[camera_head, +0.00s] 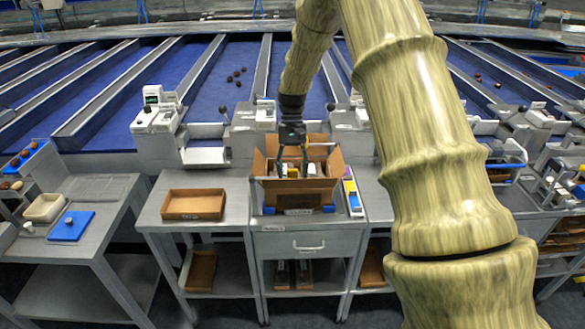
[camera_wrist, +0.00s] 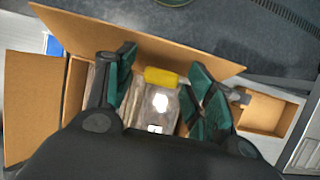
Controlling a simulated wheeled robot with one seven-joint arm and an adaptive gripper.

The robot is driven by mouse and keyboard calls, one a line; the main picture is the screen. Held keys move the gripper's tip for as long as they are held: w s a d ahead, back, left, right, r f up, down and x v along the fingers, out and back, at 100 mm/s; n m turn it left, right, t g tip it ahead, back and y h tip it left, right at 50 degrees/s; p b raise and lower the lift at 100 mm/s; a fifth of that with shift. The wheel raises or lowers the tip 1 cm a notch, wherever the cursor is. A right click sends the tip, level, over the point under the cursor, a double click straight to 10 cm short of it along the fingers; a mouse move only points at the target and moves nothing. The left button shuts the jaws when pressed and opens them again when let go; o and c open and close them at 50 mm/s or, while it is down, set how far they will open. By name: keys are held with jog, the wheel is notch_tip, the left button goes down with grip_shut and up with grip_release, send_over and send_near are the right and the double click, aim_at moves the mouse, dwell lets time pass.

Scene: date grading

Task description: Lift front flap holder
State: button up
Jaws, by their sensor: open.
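An open cardboard carton (camera_head: 298,193) stands on the middle grey bench, its flaps spread outward. Small blue pieces (camera_head: 329,208) show at its lower front corners; I cannot tell for sure which piece is the front flap holder. My gripper (camera_head: 292,168) points down into the carton's mouth with its fingers apart. In the wrist view a yellow piece (camera_wrist: 161,77) and a clear pack with a white label (camera_wrist: 159,103) lie between and below the green-padded fingers. I cannot tell whether the fingers touch them. The front flap (camera_wrist: 145,38) slants across the top of the wrist view.
An empty-looking brown tray (camera_head: 193,205) sits left of the carton, and a narrow blue and yellow item (camera_head: 352,195) lies close on its right. Small white machines (camera_head: 159,112) stand behind. A drawer (camera_head: 308,246) is under the bench. My arm hides the right side.

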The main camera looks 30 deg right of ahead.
jog(key=shift+r, duration=0.1)
grip_shut()
jog(key=shift+r, duration=0.15)
